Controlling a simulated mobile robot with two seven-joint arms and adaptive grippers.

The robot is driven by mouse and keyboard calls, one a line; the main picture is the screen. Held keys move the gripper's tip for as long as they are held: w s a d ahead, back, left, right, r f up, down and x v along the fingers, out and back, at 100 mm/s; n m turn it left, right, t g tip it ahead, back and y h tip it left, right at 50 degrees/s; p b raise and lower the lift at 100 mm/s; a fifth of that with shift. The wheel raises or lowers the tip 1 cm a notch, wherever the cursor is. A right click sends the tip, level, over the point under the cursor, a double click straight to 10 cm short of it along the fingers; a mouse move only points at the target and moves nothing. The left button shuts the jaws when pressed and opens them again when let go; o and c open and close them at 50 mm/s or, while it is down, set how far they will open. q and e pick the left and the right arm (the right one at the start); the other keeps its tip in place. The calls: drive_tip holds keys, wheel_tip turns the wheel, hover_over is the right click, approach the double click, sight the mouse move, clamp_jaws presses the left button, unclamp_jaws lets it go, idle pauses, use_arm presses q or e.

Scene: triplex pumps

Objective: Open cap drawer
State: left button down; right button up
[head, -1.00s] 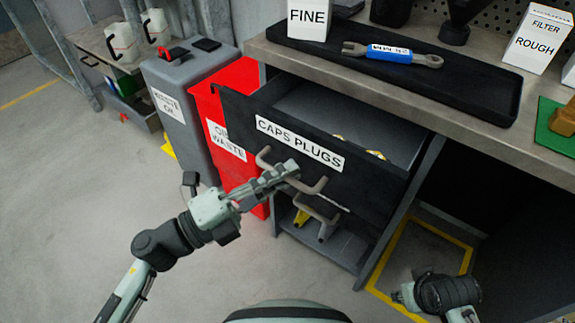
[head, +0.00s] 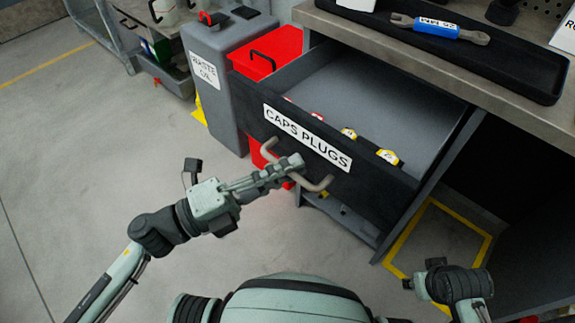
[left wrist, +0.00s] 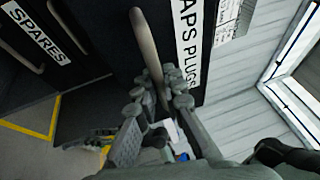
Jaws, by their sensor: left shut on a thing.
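The black cap drawer (head: 385,188) with the white "CAPS PLUGS" label (head: 305,138) stands pulled out under the workbench. Several small caps (head: 348,133), some with yellow, show inside near its front. My left gripper (head: 288,164) is shut on the drawer's grey bar handle (head: 317,187). In the left wrist view, the fingers (left wrist: 158,95) close around the handle bar (left wrist: 143,38), in front of the label (left wrist: 188,45). My right gripper (head: 410,284) is low at the right, away from the drawer; its fingers do not show clearly.
A red bin (head: 275,55) and a grey waste-oil bin (head: 212,85) stand left of the drawer. The bench top holds a black tray (head: 480,70) with a blue-handled wrench (head: 437,27). Open floor (head: 90,150) lies at the left.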

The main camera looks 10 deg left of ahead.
use_arm(q)
drive_tip(key=c, duration=1.6)
unclamp_jaws()
use_arm(e)
drive_tip(key=shift+a+r, duration=0.15)
drive_tip(key=shift+a, duration=0.05)
drive_tip(key=shift+a, duration=0.1)
use_arm(q)
drive_tip(key=v, duration=1.2)
